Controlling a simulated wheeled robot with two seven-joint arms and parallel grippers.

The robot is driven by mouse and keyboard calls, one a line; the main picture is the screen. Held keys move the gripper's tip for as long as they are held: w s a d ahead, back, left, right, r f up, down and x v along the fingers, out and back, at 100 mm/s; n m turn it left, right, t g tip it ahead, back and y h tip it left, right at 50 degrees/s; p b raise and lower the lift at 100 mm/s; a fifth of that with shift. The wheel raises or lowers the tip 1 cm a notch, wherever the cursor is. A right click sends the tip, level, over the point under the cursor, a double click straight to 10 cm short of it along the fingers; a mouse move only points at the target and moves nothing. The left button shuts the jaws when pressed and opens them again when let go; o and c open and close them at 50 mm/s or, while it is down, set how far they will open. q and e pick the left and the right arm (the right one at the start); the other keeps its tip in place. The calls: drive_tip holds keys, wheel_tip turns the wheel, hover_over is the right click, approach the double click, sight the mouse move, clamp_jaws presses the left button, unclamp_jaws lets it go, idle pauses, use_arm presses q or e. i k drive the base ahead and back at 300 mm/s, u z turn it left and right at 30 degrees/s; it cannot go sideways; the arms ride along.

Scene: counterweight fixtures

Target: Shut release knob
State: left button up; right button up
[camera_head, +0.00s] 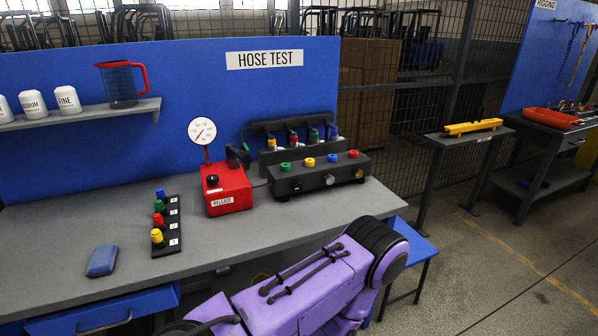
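The red pump box (228,192) with a RELEASE label (222,202) stands on the grey bench under the HOSE TEST sign. A small dark round knob (212,180) sits on its sloped face, above the label, and seems to be the release knob. Whether it is open or shut cannot be told from here. A round white gauge (202,131) with a red needle stands on a stem at the back left of the box. A black part (238,157) sits at its back right. Neither of my grippers is in view.
A black manifold (320,175) with coloured caps stands close to the right of the box. A black strip (166,228) with coloured plugs and a blue block (102,261) lie to the left. My purple arm link (300,285) spans the front of the bench.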

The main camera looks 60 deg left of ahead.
sight(213, 179)
drive_tip(key=z, duration=0.4)
drive_tip(key=k, duration=0.95)
drive_tip(key=u, duration=1.2)
